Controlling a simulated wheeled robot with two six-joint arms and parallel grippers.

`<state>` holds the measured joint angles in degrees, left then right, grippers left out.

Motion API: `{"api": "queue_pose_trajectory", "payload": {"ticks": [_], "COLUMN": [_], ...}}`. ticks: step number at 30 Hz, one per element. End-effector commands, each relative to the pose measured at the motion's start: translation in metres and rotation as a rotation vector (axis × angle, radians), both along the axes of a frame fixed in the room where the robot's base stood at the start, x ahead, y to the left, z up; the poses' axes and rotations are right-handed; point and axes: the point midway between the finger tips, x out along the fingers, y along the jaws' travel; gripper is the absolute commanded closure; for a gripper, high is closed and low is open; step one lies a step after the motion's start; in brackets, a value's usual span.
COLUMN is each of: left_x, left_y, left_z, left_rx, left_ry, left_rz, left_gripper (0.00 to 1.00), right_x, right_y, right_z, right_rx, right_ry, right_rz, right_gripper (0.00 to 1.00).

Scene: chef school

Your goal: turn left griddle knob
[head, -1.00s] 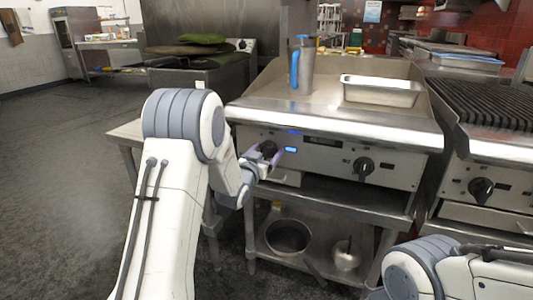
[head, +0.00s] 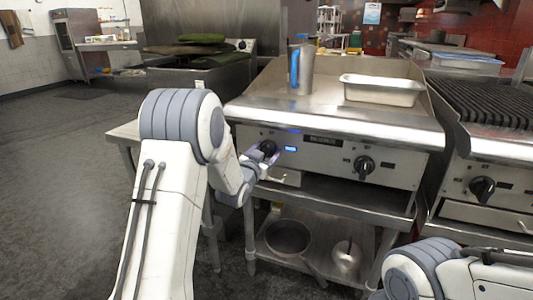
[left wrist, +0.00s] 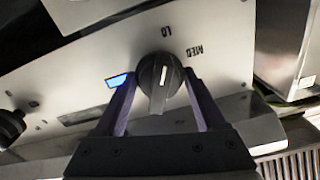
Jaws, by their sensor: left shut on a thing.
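The left griddle knob (head: 268,147) is black and round, on the left half of the griddle's steel front panel, beside a small blue-lit display (head: 290,149). My left gripper (head: 264,157) is at this knob and partly covers it. In the left wrist view the knob (left wrist: 161,72) sits between my two fingers, with a pale mark on its grip bar. The gripper is shut on the knob. The panel looks tilted in that view, with markings around the knob. My right gripper is out of view.
A second griddle knob (head: 364,166) is further right on the panel. A steel pitcher (head: 303,70) and a steel pan (head: 382,90) stand on the griddle. A grill (head: 490,102) adjoins at the right. A lower shelf holds pots (head: 288,238). My right arm is at the lower right.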

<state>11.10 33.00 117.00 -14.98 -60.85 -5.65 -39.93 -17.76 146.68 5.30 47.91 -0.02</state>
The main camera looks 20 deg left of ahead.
Motion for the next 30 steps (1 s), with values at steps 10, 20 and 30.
{"api": "queue_pose_trajectory", "payload": {"ticks": [10, 20, 30], "left_x": [0.0, 0.0, -0.001], "left_y": [-0.001, -0.002, -0.003], "left_z": [-0.003, -0.004, -0.003], "left_rx": [0.311, 0.611, 0.823], "left_ry": [-0.014, -0.024, -0.03], "left_rz": [-0.001, -0.001, -0.002], "left_gripper": [0.83, 0.83, 0.83], "right_x": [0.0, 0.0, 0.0], "right_y": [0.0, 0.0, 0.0], "right_z": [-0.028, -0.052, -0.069], "right_rx": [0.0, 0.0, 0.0], "right_ry": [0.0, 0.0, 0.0], "right_rz": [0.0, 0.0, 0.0], "right_gripper": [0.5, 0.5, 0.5]}}
